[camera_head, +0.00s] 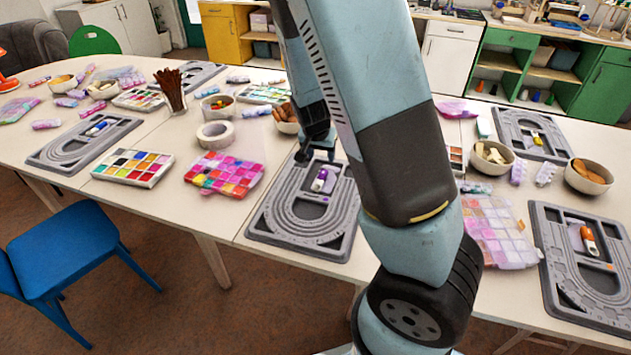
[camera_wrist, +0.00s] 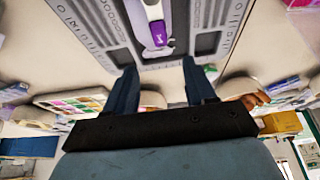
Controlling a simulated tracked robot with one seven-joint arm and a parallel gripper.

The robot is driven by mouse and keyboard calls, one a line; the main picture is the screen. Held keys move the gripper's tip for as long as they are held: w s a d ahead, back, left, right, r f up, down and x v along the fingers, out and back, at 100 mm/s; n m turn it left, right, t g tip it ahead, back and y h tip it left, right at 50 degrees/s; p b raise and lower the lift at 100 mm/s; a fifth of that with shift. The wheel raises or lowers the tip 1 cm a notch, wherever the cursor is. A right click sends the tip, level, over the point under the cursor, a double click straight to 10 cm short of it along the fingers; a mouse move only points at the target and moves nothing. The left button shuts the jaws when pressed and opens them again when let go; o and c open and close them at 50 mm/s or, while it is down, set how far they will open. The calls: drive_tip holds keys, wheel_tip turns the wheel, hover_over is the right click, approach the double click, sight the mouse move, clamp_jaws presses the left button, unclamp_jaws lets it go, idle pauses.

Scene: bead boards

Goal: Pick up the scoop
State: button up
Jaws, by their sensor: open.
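A small scoop (camera_head: 320,181) with a purple end and a white part lies in a middle compartment of the grey bead board (camera_head: 262,224) in front of me. In the wrist view the scoop (camera_wrist: 156,22) shows at the top, purple end toward my gripper. My gripper (camera_wrist: 160,70) is open and empty, its two fingers apart, and the scoop is beyond their tips. In the head view my gripper (camera_head: 317,152) is over the board's far edge, and my arm hides part of the table. Similar scoops lie on other boards: blue (camera_head: 97,128), yellow (camera_head: 537,138) and orange (camera_head: 588,238).
A pink bead case (camera_head: 224,174) and a tape roll (camera_head: 216,134) are left of the board. A pale bead case (camera_head: 497,230) lies to the right. A blue chair (camera_head: 66,250) is at the front left.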

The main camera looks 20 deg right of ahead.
sight(323, 171)
drive_tip(key=shift+a+x, duration=0.1)
drive_tip(key=shift+x, duration=2.35)
drive_tip(key=shift+a+x, duration=0.15)
drive_tip(key=shift+x, duration=2.3)
drive_tip(key=shift+s+f, duration=0.1)
drive_tip(key=shift+s, duration=0.05)
clamp_jaws()
